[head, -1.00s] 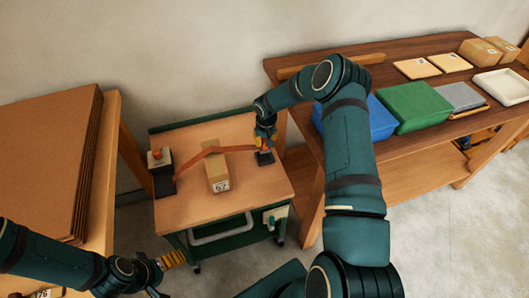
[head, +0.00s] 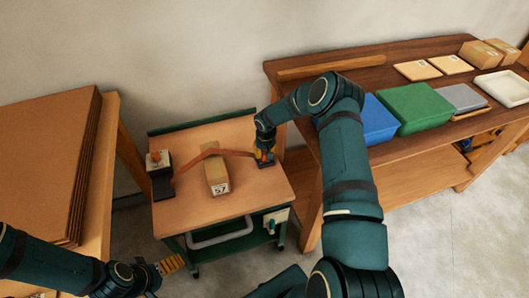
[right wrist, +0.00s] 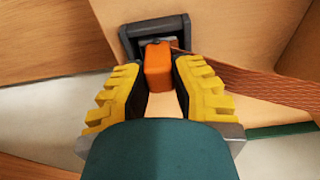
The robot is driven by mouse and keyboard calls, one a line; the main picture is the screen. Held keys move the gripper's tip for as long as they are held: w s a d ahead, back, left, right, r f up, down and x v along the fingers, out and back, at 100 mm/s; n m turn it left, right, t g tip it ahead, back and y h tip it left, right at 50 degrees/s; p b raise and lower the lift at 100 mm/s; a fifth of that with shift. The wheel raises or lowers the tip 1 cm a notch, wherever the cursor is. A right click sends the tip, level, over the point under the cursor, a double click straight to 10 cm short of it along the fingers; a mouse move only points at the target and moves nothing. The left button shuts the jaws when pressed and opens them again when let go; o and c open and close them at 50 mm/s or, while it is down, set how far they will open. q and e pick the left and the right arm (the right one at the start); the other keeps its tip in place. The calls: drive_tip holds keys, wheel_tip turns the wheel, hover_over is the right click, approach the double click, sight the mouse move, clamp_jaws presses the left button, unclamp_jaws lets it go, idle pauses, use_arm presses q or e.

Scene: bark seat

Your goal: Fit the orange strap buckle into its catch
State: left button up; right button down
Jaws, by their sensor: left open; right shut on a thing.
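The orange buckle (right wrist: 158,68) is between the yellow fingers of my right gripper (right wrist: 158,85) in the right wrist view. Its far end is at the opening of the dark catch (right wrist: 128,38); I cannot tell how far it sits inside. The orange strap (head: 225,152) runs from the left side of the cart over a cardboard box (head: 213,170) to the buckle. In the head view my right gripper (head: 264,153) is over the catch at the cart top's right side and hides the buckle. My left gripper (head: 170,265) is open and empty, low in front of the cart.
The cart top (head: 190,203) is clear in front of the box. A dark block with an orange knob (head: 157,156) stands on its left. A bench with blue and green boxes (head: 413,107) stands right; stacked cardboard (head: 45,150) is at left.

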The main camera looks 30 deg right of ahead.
sight(266, 162)
drive_tip(key=c, duration=0.9)
unclamp_jaws()
drive_tip(key=shift+c, duration=0.2)
drive_tip(key=shift+r+p, duration=0.45)
drive_tip(key=shift+p, duration=0.1)
wheel_tip(266, 162, up, 12)
drive_tip(key=s+p, duration=0.2)
drive_tip(key=s+a+f+n+y, duration=0.1)
drive_tip(key=s+a+f, duration=0.15)
drive_tip(key=a, duration=0.45)
drive_tip(key=s+a+f+y, duration=0.1)
drive_tip(key=s+a+y, duration=0.1)
drive_tip(key=s+a, duration=0.35)
drive_tip(key=s+a+f+n+y, duration=0.1)
drive_tip(key=s+a+f, duration=0.1)
drive_tip(key=a, duration=0.6)
drive_tip(key=s+a, duration=0.3)
drive_tip(key=s, duration=0.4)
drive_tip(key=s+a, duration=0.4)
drive_tip(key=s, duration=0.4)
drive_tip(key=shift+a+r+m, duration=0.15)
drive_tip(key=shift+r+m, duration=0.05)
drive_tip(key=shift+m, duration=0.2)
